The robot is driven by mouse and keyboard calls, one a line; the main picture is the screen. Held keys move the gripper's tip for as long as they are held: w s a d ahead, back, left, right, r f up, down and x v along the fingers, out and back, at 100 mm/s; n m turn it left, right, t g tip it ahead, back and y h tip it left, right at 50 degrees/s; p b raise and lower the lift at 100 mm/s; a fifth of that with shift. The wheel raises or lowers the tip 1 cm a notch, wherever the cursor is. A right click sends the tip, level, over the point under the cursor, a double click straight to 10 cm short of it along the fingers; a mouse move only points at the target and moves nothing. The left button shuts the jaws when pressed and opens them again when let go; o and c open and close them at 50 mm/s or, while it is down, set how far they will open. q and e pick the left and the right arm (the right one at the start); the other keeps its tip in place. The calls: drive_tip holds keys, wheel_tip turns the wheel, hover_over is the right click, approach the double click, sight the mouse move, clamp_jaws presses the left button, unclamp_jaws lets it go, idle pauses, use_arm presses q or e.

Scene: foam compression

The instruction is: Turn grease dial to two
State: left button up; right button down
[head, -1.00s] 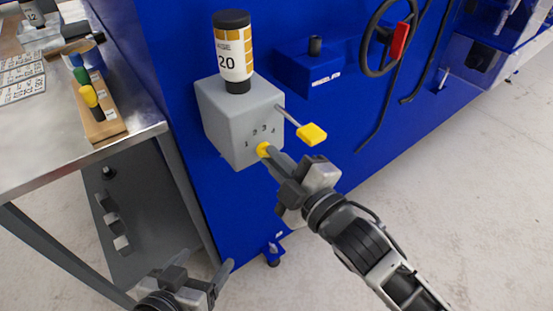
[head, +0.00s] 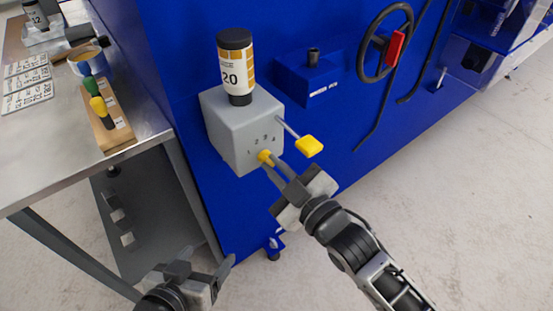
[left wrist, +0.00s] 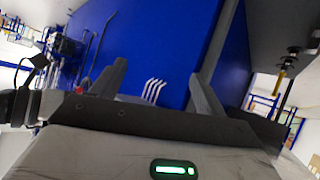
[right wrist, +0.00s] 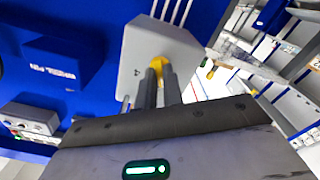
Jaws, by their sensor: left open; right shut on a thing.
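The grease dial is a small yellow knob (head: 265,157) on the front of a grey box (head: 228,140) fixed to the blue machine. Numbers are printed in an arc above the knob; its setting is too small to read. My right gripper (head: 271,164) is shut on the knob, which also shows between its fingers in the right wrist view (right wrist: 158,66). A yellow-tipped lever (head: 309,146) sticks out from the box just above that gripper. A bottle marked 20 (head: 236,68) stands on the box. My left gripper (head: 205,262) is open and empty at the lower left.
A metal table (head: 60,165) stands at the left, holding a wooden block (head: 109,128) with green and yellow-topped tools. A black handwheel with a red handle (head: 393,49) is on the blue machine at the upper right. The floor at right is clear.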

drive_tip(key=shift+m+p, duration=0.55)
drive_tip(key=shift+m, duration=0.45)
drive_tip(key=c, duration=1.5)
unclamp_jaws()
drive_tip(key=v, duration=1.6)
